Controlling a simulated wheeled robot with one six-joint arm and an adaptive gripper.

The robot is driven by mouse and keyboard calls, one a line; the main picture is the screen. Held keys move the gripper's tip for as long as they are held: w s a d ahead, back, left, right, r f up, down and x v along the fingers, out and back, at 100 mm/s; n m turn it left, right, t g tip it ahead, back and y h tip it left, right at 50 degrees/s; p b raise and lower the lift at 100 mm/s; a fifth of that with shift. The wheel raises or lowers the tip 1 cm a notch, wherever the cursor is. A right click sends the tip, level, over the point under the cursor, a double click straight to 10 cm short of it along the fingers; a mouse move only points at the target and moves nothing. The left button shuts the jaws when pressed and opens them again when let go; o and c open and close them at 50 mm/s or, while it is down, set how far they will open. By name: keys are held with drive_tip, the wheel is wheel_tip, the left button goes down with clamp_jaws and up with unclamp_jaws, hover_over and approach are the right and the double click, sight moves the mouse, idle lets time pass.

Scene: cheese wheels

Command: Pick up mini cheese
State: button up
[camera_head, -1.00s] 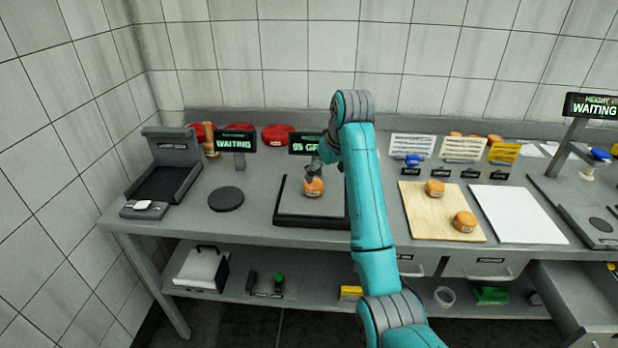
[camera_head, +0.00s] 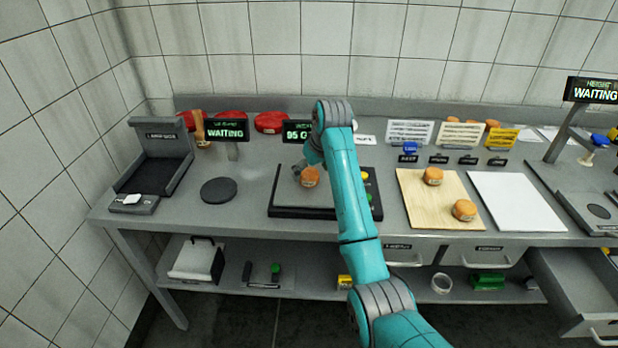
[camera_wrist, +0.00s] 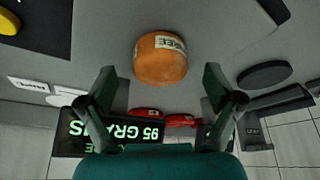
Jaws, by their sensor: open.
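A small orange mini cheese (camera_head: 310,177) with a pale label sits on the dark scale (camera_head: 290,212), whose display (camera_head: 297,131) reads 95 grams. In the wrist view the mini cheese (camera_wrist: 160,58) lies ahead of my gripper (camera_wrist: 158,82), centred between the fingers and slightly beyond their tips. My gripper is open and empty, with a finger on either side. Two more mini cheeses (camera_head: 433,176) (camera_head: 464,210) lie on the wooden board (camera_head: 425,215).
A white board (camera_head: 515,208) lies right of the wooden one. A round black pad (camera_head: 219,190) and a black label station (camera_head: 160,165) stand left of the scale. Red cheeses (camera_head: 271,122) sit along the back. A drawer (camera_head: 575,290) is open at right.

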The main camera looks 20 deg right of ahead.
drive_tip(key=shift+x, duration=1.1)
drive_tip(key=shift+r, duration=0.15)
drive_tip(key=c, duration=1.4)
